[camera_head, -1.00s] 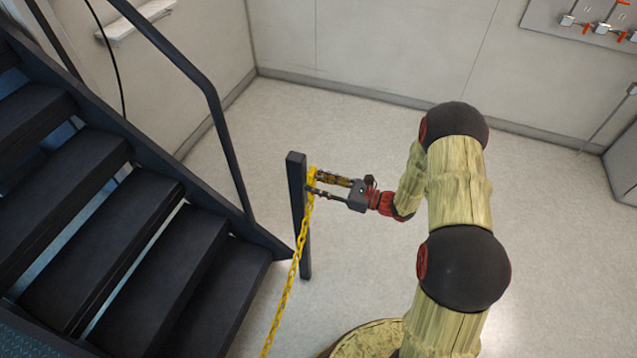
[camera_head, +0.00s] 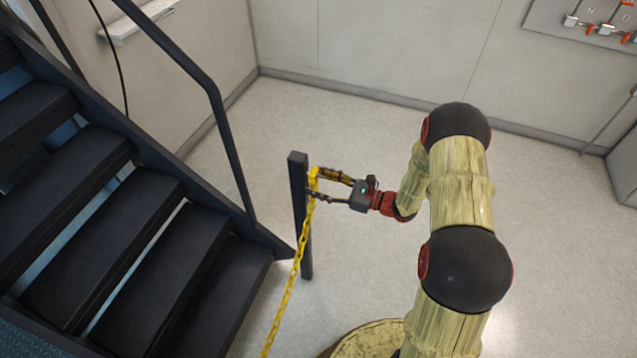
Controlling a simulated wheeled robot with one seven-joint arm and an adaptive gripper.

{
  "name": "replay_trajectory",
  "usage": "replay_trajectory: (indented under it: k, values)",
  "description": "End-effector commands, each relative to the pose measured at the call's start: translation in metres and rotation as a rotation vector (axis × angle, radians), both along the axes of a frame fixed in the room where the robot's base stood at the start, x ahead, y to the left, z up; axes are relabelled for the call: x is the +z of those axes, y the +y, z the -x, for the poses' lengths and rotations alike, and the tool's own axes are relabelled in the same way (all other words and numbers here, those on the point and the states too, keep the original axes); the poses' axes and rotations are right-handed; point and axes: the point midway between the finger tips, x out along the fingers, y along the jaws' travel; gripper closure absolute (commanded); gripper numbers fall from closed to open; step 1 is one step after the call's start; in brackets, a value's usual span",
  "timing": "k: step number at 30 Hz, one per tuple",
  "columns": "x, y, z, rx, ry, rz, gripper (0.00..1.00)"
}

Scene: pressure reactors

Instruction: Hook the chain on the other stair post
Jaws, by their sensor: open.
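A dark upright stair post (camera_head: 299,215) stands at the foot of the stairs. A yellow chain (camera_head: 290,287) runs from near the top of this post down to the bottom edge of the picture. The chain's upper end (camera_head: 313,178) is at the right face of the post, between the post and my gripper. My gripper (camera_head: 320,183) comes in from the right with its fingers open, one on each side of the chain's end. I cannot tell at this size whether the end sits on a hook. The other end of the chain is out of view.
Dark stairs (camera_head: 140,250) with a handrail (camera_head: 215,110) fill the left side. Pale floor (camera_head: 370,135) is clear behind and to the right of the post. A panel with red-handled valves (camera_head: 590,22) hangs on the back wall at upper right.

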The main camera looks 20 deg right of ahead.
Motion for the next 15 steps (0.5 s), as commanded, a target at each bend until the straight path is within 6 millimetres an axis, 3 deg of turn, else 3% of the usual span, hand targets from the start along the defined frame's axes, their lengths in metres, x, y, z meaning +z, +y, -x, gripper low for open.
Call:
replay_trajectory:
  k: [8,15]
  values:
    - [0.0,-0.002,0.001,-0.001,0.001,-0.001,0.46]
    - [0.0,-0.03,0.02,-0.005,0.0,0.0,0.46]
